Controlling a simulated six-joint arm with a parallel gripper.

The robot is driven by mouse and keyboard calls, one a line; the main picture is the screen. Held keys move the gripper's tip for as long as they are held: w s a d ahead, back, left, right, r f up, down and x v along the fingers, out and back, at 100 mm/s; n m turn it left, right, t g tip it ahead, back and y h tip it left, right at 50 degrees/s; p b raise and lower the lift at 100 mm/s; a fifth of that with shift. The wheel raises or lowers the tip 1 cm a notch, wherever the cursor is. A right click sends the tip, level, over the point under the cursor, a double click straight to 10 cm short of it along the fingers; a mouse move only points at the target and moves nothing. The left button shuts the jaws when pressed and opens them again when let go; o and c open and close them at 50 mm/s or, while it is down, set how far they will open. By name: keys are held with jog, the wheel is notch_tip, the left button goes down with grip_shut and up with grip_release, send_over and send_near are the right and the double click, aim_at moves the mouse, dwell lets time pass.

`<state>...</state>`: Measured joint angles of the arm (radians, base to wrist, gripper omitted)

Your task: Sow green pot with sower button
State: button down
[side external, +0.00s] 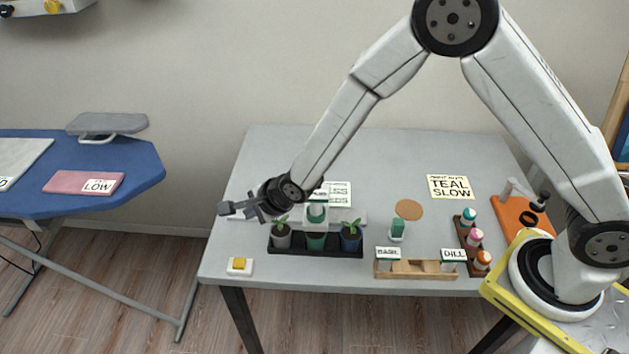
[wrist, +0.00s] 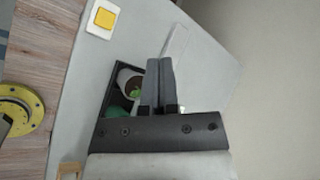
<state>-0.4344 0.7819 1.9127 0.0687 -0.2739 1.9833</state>
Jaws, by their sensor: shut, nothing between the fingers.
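The green pot (side external: 316,242) stands in the middle of a black tray (side external: 300,253), under a white device with a green part (side external: 316,212). A grey pot (side external: 281,240) stands to its left and a blue pot (side external: 350,241) to its right, each with a seedling. A yellow button on a white base (side external: 239,264), likely the sower button, sits at the table's front left corner; it also shows in the wrist view (wrist: 104,17). My gripper (side external: 226,208) is shut and empty, raised above the table's left side, behind the button in the side view. Its shut fingers (wrist: 158,82) hide part of the tray in the wrist view.
A wooden rack (side external: 415,269) with labels, one reading DILL, stands right of the tray. A dark rack (side external: 472,243) of capped bottles is farther right. A yellow note (side external: 450,187) reads TEAL SLOW. A blue ironing board (side external: 130,175) is left, apart from the table.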

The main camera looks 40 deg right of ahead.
aim_at(235, 260)
jog(key=shift+w+a+f+m+t+y, duration=0.15)
jog(key=shift+a+f+m, duration=0.35)
jog(key=shift+a, duration=0.25)
jog(key=shift+w+a+f+m+t+y, duration=0.1)
jog(key=shift+a+f+m+y, duration=0.1)
jog(key=shift+a+f+m, duration=0.45)
jog(key=shift+w+a+f+m+t+y, duration=0.15)
jog(key=shift+a+m, duration=0.2)
jog(key=shift+a, duration=0.55)
jog(key=shift+f, duration=0.25)
jog(key=shift+f, duration=4.15)
jog(key=shift+f, duration=0.9)
jog(key=shift+r, duration=0.85)
jog(key=shift+r, duration=2.55)
